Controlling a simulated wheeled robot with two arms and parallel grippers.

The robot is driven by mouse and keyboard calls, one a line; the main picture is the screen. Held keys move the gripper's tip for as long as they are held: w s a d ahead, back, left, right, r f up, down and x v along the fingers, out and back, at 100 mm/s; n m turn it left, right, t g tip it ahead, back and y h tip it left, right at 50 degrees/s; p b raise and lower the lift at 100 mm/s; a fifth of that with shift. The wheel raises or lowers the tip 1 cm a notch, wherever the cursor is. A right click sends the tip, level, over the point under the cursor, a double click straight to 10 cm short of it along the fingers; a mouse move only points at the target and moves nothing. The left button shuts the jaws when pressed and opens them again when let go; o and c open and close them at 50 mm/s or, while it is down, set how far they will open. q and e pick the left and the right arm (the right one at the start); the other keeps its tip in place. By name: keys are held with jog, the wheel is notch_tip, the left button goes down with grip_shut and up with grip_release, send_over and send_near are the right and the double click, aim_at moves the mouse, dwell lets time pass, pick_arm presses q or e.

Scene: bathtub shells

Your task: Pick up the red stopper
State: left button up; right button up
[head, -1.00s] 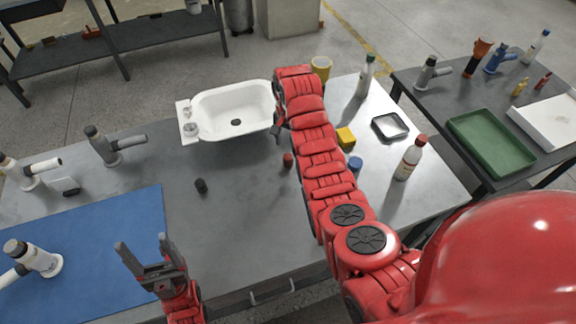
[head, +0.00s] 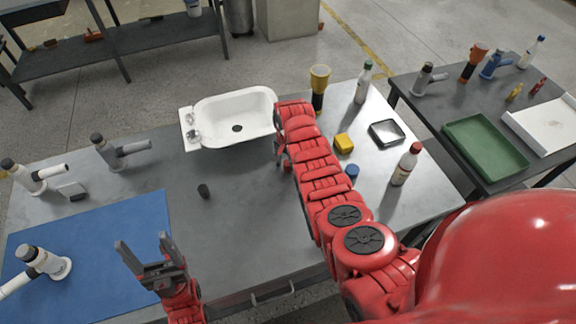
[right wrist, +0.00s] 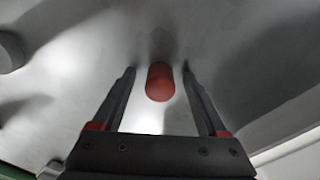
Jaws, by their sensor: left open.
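The red stopper (right wrist: 160,82) shows in the right wrist view as a short red cylinder on the grey metal table. My right gripper (right wrist: 158,70) is open, with one finger on each side of the stopper and a gap visible on both sides. In the head view I cannot pick out the stopper; my right arm covers that area. My left gripper (head: 141,240) is open and empty over the front edge of the blue mat (head: 95,240).

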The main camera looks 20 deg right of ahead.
grip_shut()
dwell(0.4)
